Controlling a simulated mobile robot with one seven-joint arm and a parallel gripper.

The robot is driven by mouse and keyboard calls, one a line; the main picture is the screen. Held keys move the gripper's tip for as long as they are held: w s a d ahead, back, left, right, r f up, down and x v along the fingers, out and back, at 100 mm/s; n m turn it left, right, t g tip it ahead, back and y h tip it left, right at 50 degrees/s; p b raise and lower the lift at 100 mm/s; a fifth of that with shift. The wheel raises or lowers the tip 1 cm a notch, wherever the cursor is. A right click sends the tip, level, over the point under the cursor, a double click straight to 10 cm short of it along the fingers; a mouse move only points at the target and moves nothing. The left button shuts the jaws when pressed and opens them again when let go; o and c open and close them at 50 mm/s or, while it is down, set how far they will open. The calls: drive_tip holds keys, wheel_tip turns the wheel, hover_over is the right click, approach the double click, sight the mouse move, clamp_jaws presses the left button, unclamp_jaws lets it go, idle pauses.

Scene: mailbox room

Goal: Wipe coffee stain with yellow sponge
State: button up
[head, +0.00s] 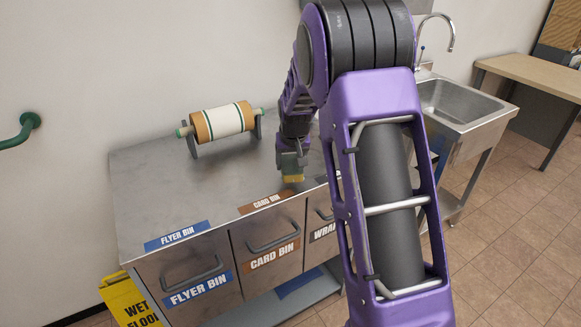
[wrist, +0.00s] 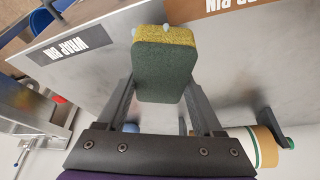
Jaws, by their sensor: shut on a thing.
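The sponge (head: 293,179) is small and yellow in the head view, low over the metal counter (head: 150,195). In the wrist view the sponge (wrist: 164,72) shows a dark green face and a yellow edge. My gripper (head: 291,163) is shut on it, with a finger on each side in the wrist view (wrist: 162,88). The sponge is close to the counter top near its front edge, behind the card bin label. I cannot tell whether it touches the metal. No coffee stain can be made out; my arm hides the counter's right part.
A paper roll (head: 222,121) on a stand is at the counter's back. The flyer bin (head: 185,280) and card bin (head: 268,245) form the front. A sink (head: 460,101) stands right, a yellow wet floor sign (head: 127,302) at lower left. The counter's left part is clear.

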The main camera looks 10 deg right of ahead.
drive_tip(key=shift+r+p, duration=1.35)
drive_tip(key=shift+r, duration=1.15)
drive_tip(key=shift+w, duration=0.15)
